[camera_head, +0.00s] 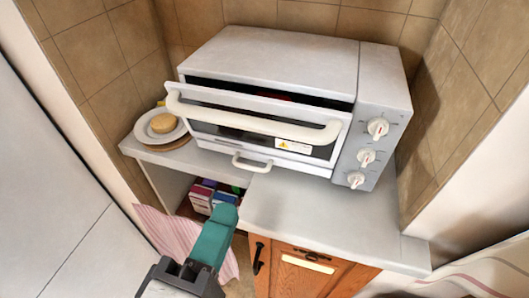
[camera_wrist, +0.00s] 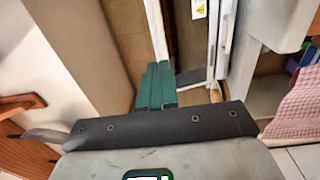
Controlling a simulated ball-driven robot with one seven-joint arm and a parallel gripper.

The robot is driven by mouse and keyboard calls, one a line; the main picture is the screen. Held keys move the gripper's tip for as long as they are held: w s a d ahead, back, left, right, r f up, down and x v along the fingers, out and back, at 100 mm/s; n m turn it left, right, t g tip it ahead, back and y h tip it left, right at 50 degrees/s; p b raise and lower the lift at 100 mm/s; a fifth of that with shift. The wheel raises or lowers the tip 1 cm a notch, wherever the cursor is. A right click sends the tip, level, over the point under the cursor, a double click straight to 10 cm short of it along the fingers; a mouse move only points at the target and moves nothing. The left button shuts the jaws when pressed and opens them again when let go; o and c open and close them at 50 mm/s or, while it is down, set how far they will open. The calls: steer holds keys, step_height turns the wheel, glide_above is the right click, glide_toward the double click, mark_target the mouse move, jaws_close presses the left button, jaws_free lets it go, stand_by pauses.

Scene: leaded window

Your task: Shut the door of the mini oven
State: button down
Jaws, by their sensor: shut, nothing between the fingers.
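The white mini oven (camera_head: 270,55) stands on the counter. Its door (camera_head: 310,152) is partly open: the top edge leans outward and a dark gap shows above it. A long white handle bar (camera_head: 250,120) runs along the door's top. Something small and red shows inside, too little to identify. My gripper (camera_head: 227,213), with teal fingers, is shut and empty, in front of and below the door, apart from it. In the wrist view, the closed fingers (camera_wrist: 159,70) point toward the oven, with the door's yellow warning label (camera_wrist: 200,8) near the top edge.
A plate with a round yellowish food item (camera_head: 163,123) sits on the counter left of the oven. Knobs (camera_head: 377,128) line its right side. Below are an open shelf with boxes (camera_head: 203,195), a wooden cabinet door (camera_head: 305,272) and a striped cloth (camera_head: 165,228). Tiled walls enclose the oven.

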steer(key=p, duration=0.4)
glide_toward(272, 104)
steer(key=shift+w+d+f, duration=0.15)
steer(key=shift+w+f, duration=0.15)
steer(key=shift+f, duration=0.2)
steer(key=shift+w+d+f, duration=0.15)
steer(key=shift+w+f, duration=0.1)
steer(key=shift+f, duration=0.25)
steer(key=shift+x, duration=0.9)
steer(key=shift+r+p, duration=0.1)
steer(key=shift+p, duration=0.2)
steer(key=w+r+p, duration=0.1)
steer(key=w+d+g+p, duration=0.1)
steer(key=w, duration=0.1)
steer(key=shift+r, duration=0.4)
steer(key=shift+w+d+r, duration=0.1)
steer(key=shift+w+r, duration=0.15)
